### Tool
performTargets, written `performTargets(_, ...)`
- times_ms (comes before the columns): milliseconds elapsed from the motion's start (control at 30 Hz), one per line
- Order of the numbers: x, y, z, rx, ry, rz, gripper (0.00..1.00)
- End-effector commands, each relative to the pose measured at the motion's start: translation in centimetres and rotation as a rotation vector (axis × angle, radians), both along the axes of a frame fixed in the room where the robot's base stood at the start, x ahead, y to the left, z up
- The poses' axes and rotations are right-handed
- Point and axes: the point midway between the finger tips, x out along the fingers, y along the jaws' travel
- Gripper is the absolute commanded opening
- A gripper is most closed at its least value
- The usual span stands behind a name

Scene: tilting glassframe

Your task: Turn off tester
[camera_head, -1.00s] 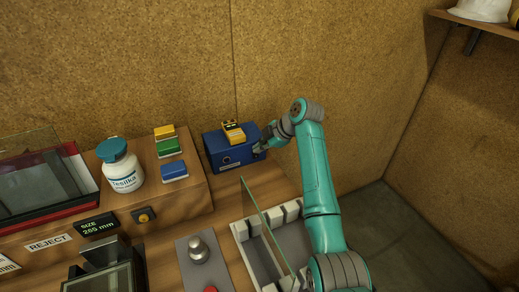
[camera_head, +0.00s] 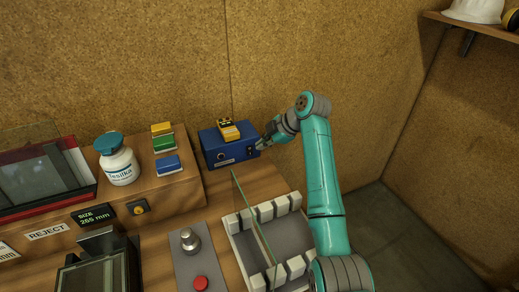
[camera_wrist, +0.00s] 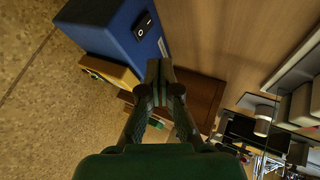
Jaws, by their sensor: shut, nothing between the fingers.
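The tester appears to be the blue box (camera_head: 215,148) on the table against the back wall. A black rocker switch (camera_wrist: 145,27) with white marks shows on its face in the wrist view. In the head view, the switch looks like a small dark spot (camera_head: 249,150) at the right of the front face. My gripper (camera_head: 261,146) is shut and empty, just right of the switch. In the wrist view, its fingertips (camera_wrist: 159,68) are together below the switch, seemingly apart from it. Which side of the rocker is pressed cannot be told.
A yellow device (camera_head: 229,130) lies on the blue box. Left of it are a white bottle (camera_head: 118,166) and several coloured blocks (camera_head: 167,165). In front stand an upright glass pane (camera_head: 254,222) in a slotted rack (camera_head: 240,222) and a panel with a red button (camera_head: 200,283).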

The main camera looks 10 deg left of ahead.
Motion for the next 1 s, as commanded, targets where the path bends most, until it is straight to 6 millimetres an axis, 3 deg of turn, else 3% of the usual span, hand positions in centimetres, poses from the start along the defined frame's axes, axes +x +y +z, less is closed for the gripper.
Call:
performTargets(200, 0.0, -1.8, 3.2, 0.0, -0.003, -0.001, 0.0)
performTargets(400, 0.0, -2.9, 5.1, 0.0, -0.002, -0.001, 0.0)
performTargets(1000, -0.1, -3.2, 5.7, -0.001, 0.0, 0.0, 0.0)
